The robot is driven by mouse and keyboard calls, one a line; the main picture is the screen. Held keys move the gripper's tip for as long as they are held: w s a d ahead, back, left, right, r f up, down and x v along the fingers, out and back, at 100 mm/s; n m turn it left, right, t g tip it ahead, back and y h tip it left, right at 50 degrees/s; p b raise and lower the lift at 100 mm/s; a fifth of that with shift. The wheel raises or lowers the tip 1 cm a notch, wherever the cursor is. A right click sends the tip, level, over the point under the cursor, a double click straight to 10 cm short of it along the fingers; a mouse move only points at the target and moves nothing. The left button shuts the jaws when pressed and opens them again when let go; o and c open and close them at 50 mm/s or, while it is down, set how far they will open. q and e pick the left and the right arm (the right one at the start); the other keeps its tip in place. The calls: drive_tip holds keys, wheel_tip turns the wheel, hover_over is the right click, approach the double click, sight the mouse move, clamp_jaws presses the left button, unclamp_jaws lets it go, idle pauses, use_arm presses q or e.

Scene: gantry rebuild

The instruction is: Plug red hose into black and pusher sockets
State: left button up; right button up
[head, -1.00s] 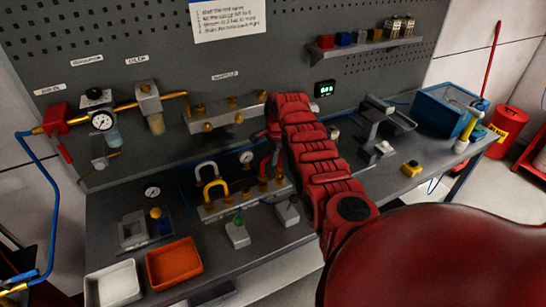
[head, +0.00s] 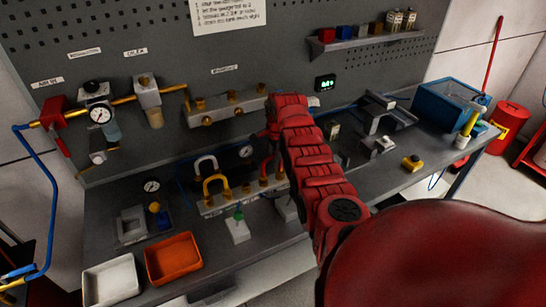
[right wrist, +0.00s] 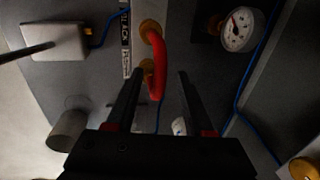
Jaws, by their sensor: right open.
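The red hose (right wrist: 157,60) is a short curved piece in the right wrist view. Its ends are at two brass fittings (right wrist: 150,28) on the grey block; I cannot tell how firmly they are seated. My right gripper (right wrist: 159,74) is open, with its fingers on either side of the hose and apart from it. In the head view, my red right arm reaches over the bench and partly hides the hose. The fitting block (head: 212,211) there also carries a white hose (head: 206,164) and a yellow hose (head: 215,183). My left gripper is not in view.
A pressure gauge (right wrist: 238,29) and blue tubing are near the right gripper. A white box with a green button (head: 238,228) stands before the block. An orange tray (head: 174,259) and a white tray (head: 111,281) lie at the front left. A brass-fitted manifold (head: 225,108) is above.

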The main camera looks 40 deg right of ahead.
drive_tip(key=shift+r, duration=0.1)
drive_tip(key=shift+r+b, duration=0.25)
drive_tip(key=shift+b, duration=0.05)
drive_tip(key=s+r+b, duration=0.3)
drive_tip(key=r, duration=1.3)
drive_tip(key=shift+s+a+r, duration=0.15)
drive_tip(key=shift+a+r, duration=0.05)
drive_tip(key=shift+a, duration=0.2)
